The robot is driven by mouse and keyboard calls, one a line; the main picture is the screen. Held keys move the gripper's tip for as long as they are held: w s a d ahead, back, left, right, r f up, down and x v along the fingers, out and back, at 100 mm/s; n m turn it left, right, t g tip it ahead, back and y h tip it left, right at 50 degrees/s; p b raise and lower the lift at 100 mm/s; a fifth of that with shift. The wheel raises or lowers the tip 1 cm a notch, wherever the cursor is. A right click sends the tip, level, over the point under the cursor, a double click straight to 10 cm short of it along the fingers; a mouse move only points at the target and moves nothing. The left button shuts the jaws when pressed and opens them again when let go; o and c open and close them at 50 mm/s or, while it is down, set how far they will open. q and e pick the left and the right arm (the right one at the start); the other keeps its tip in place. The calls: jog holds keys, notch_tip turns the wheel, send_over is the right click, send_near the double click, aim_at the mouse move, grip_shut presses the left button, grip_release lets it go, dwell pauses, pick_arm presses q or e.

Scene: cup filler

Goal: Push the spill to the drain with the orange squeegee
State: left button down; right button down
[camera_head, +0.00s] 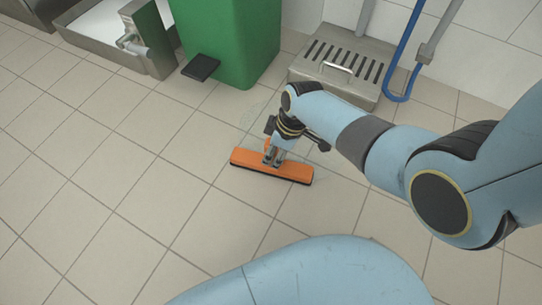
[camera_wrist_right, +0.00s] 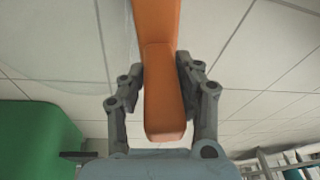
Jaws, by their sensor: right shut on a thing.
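The orange squeegee (camera_head: 296,171) has its wide head down at the tiled floor, with a dark strip along its near edge. My right gripper (camera_head: 274,156) is shut on its handle, just above the head. The right wrist view shows the orange handle (camera_wrist_right: 164,95) between both fingers. A faint clear patch, seemingly the spill (camera_head: 256,112), lies on the tiles beyond the squeegee, partly hidden by my right arm. The drain (camera_head: 318,72) appears to be the slotted grey metal grate with a handle, at the back beyond the spill. My left gripper is not in view.
A green bin (camera_head: 230,40) with a black pedal (camera_head: 201,67) stands left of the grate. A metal basin (camera_head: 98,54) is at the back left. A blue hose (camera_head: 401,60) hangs right of the grate. The floor at left is clear.

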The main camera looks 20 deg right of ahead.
jog(key=shift+w+d+f, duration=0.1)
jog(key=shift+w+d, duration=0.55)
jog(key=shift+d, duration=0.2)
jog(key=shift+w+d+b, duration=0.2)
jog(key=shift+w+d, duration=0.4)
jog(key=shift+d, duration=0.2)
jog(key=shift+w+d+b, duration=0.2)
jog(key=shift+w+d, duration=0.4)
jog(key=shift+d, duration=0.15)
jog(key=shift+w+d+f+b, duration=0.1)
jog(key=shift+w+d+b, duration=0.2)
jog(key=shift+w+d, duration=0.3)
jog(key=shift+w+d+b, duration=0.25)
jog(key=shift+w+d, duration=0.15)
jog(key=shift+d, duration=0.3)
jog(key=shift+w+d, duration=0.65)
jog(key=shift+d, duration=0.2)
jog(key=shift+w+d, duration=0.95)
jog(key=shift+d, duration=0.3)
jog(key=shift+w+d, duration=1)
jog(key=shift+d, duration=0.25)
jog(key=shift+w+d, duration=0.95)
jog(key=shift+d, duration=0.3)
jog(key=shift+a+r, duration=0.1)
jog(key=shift+r, duration=0.1)
